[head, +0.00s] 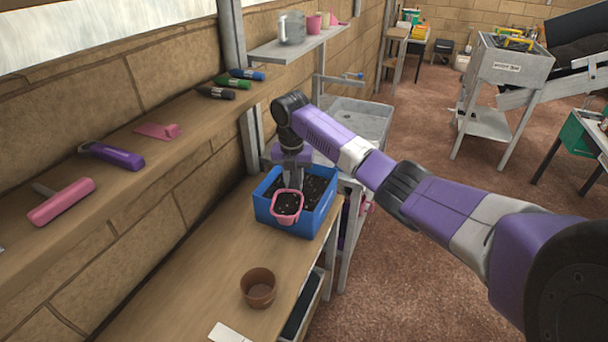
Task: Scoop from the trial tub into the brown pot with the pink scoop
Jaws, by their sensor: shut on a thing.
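The blue tub (302,222) stands on the wooden bench and holds dark soil; any label on it is not readable from here. The pink scoop (287,204) is at the tub's near left side, upright, with dark soil inside it. My gripper (290,178) points down over the tub and is shut on the pink scoop; the fingertips are partly hidden behind the scoop. I cannot tell whether the scoop touches the soil or hangs just above it. The brown pot (258,290) stands upright on the bench, nearer to me, and looks empty.
A white card (229,333) lies on the bench near the pot. The wall shelf (125,165) at left holds a pink-handled tool (62,201), a purple-handled tool (112,155) and several markers. The bench between tub and pot is clear. A grey sink (358,118) stands behind the tub.

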